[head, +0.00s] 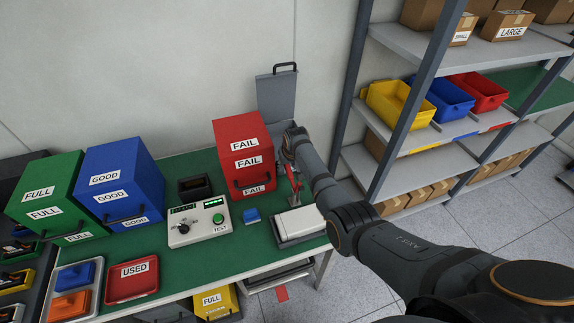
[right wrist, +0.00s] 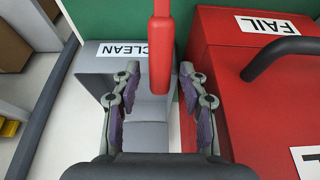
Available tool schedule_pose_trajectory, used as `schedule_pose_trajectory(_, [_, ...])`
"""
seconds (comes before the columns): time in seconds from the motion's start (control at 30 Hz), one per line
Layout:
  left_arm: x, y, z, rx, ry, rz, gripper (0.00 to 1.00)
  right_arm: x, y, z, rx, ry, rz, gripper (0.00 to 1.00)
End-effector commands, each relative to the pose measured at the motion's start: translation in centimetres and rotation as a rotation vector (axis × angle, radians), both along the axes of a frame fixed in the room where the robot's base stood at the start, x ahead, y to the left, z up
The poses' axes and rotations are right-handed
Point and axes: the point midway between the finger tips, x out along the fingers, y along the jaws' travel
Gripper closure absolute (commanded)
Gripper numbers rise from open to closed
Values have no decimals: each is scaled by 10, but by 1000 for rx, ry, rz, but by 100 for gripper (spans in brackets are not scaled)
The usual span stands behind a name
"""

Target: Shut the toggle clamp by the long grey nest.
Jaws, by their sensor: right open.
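The toggle clamp (head: 294,199) stands at the right end of the green bench, its red handle raised. Beside it is a long pale grey block on a darker base (head: 300,224), which looks like the long grey nest. In the right wrist view the red handle (right wrist: 162,45) shows large, its rounded end between my right gripper's fingers. My right gripper (right wrist: 161,72) is open, with a gap on both sides of the handle; I see no contact. In the head view my own arm partly hides the gripper and clamp. My left gripper is not in view.
A red FAIL box (head: 240,140) stands close beside the clamp; its black handle (right wrist: 285,55) juts out near my gripper. A grey CLEAN bin (right wrist: 95,75) lies beyond the fingers. A test box (head: 199,222) and small blue block (head: 251,215) sit to the left. Shelving (head: 400,165) rises right.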

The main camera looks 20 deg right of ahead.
Motion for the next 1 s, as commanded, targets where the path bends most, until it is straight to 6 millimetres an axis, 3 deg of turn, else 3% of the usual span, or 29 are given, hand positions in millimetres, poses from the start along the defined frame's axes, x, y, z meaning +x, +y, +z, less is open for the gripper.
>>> schedule_pose_trajectory(0.13, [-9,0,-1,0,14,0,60,0,0,0,0,0,0,58])
schedule_pose_trajectory(0.43, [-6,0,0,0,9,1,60,0,0,0,0,1,0,99])
schedule_pose_trajectory(1.0, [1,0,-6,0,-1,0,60,7,-6,2,1,-36,-1,100])
